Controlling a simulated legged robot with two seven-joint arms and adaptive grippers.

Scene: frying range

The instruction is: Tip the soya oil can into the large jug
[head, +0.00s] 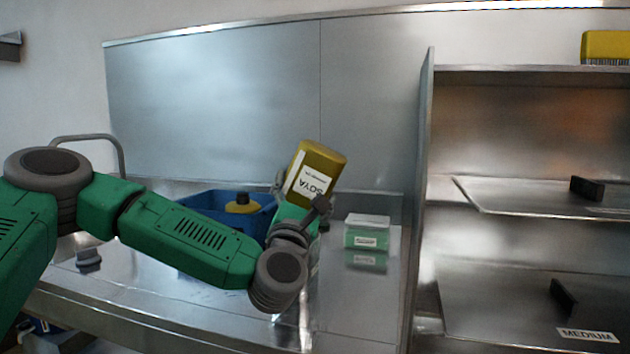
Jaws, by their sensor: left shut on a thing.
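The soya oil can (321,162) is yellow with a white label that reads SOYA upside down. It is tilted and held above the steel counter, left of the shelf unit. My left gripper (301,194) is shut on the can from below and in front, its dark fingers on either side. The can's mouth is hidden by the gripper and wrist. I cannot make out the large jug; my arm covers part of the counter below the can. My right gripper is not in view.
A blue tub (262,199) holding a yellow, black-topped thing (243,203) stands behind my left forearm. A green and white box (367,232) sits right of the can. A steel shelf unit (427,150) stands at the right. The counter's front right (345,300) is clear.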

